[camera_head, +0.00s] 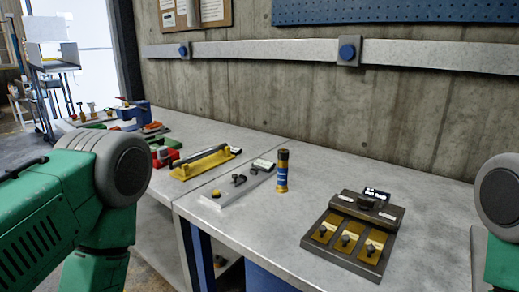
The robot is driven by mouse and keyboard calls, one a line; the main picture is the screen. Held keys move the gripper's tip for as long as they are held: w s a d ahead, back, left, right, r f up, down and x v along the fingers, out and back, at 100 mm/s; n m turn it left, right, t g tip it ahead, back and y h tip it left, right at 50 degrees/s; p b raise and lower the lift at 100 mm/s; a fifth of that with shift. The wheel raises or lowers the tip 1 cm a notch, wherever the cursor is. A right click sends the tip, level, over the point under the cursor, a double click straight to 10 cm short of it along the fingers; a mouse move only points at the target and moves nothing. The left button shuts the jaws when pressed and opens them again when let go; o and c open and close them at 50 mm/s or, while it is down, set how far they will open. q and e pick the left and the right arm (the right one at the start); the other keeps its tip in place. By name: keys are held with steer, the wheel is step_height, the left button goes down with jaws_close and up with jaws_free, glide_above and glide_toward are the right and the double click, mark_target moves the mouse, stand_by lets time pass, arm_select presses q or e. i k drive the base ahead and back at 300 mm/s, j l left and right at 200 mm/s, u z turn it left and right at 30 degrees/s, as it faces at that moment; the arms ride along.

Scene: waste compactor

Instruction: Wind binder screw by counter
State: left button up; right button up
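A dark block (333,257) lies on the grey bench at the right, with three brass plates (347,241) that each carry a small dark knob or screw. A raised dark bar at its back bears a dark knob (367,200) and a small black label (377,194) with white lettering too small to read. Left of it, a pale flat plate (231,194) carries dark screw-like fittings and a small label. I cannot tell which part is the binder screw or the counter. My green arms show at the left and right edges; neither gripper is in view.
A blue and gold cylinder (282,171) stands upright between the plate and the block. A yellow fixture (203,163) with a dark bar and a red device (163,156) sit further left. The bench front (260,215) is clear; a concrete wall (290,110) stands behind.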

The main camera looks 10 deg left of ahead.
mark_target(203, 154)
steer(key=i+j+z, duration=0.2)
steer(key=j, duration=0.25)
steer(key=i+j+z, duration=0.15)
steer(key=j, duration=0.35)
steer(key=j+z, duration=0.2)
steer(key=j, duration=0.25)
steer(key=i+j+z, duration=0.15)
steer(key=j, duration=0.4)
